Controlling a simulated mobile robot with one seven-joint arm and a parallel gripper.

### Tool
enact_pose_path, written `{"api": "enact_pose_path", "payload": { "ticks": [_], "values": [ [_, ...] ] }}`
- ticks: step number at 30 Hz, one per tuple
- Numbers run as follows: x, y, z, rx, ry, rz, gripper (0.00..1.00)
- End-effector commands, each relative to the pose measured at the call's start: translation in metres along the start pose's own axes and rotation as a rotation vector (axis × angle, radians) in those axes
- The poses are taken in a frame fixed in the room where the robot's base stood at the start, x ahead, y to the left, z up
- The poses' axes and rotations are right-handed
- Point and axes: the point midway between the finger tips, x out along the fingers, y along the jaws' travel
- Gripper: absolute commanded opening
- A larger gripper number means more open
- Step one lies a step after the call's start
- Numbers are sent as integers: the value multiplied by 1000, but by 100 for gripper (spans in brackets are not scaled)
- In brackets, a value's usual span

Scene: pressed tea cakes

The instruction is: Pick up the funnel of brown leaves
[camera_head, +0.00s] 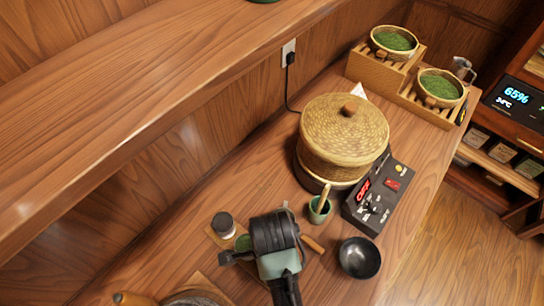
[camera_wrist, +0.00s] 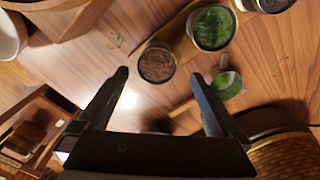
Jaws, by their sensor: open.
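The funnel of brown leaves (camera_wrist: 157,63) is a round, pale-rimmed container filled with brown leaves, in the upper middle of the wrist view. My gripper (camera_wrist: 160,78) is open and empty, its fingertips spread to either side just below the funnel in that picture. I cannot tell the height gap between them. In the head view my dark gripper body (camera_head: 273,232) hangs over the counter. The funnel cannot be made out there, probably hidden behind my arm.
A cup of green leaves (camera_wrist: 213,27) stands close by the funnel, as does a small green cup (camera_head: 320,208) with a wooden stick. A woven steamer (camera_head: 343,135), control box (camera_head: 378,195) and black bowl (camera_head: 358,258) are nearby. A lidded jar (camera_head: 223,225) stands left.

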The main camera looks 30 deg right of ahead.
Motion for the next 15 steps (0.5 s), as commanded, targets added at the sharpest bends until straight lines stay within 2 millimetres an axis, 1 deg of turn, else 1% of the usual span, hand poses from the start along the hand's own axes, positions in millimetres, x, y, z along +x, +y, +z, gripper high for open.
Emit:
{"api": "enact_pose_path", "payload": {
  "ticks": [5, 10, 12, 15],
  "values": [
    [10, 2, -1, -1, 0, 1, 100],
    [35, 8, -4, -2, 2, 4, 100],
    [45, 7, -4, -3, 1, 2, 100],
    [54, 7, -4, -3, 1, 0, 100]
  ]
}}
